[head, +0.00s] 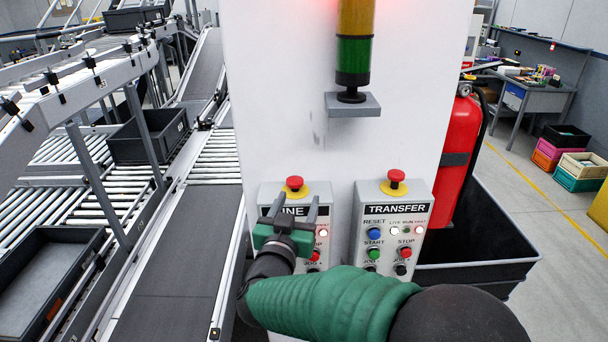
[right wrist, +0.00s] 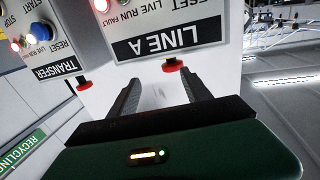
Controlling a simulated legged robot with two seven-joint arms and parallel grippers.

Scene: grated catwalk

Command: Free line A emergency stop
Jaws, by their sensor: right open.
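The line A emergency stop (head: 294,183) is a red mushroom button on a yellow collar, on top of the grey LINE control box (head: 268,193). My right gripper (head: 295,201) is in front of that box, just below the button in the head view, its two fingers apart and empty. The fingers cover part of the label. In the right wrist view, which is upside down, the red button (right wrist: 172,65) shows near the tips of the open fingers (right wrist: 160,82), closer to the right-hand finger. I cannot tell whether they touch. My left gripper is not in view.
The TRANSFER box (head: 398,240) with its own red emergency stop (head: 396,176) stands close to the right. A stack light (head: 354,50) is above on the white panel. A red extinguisher (head: 461,150) and black bin (head: 480,235) are right; conveyors (head: 175,260) are left.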

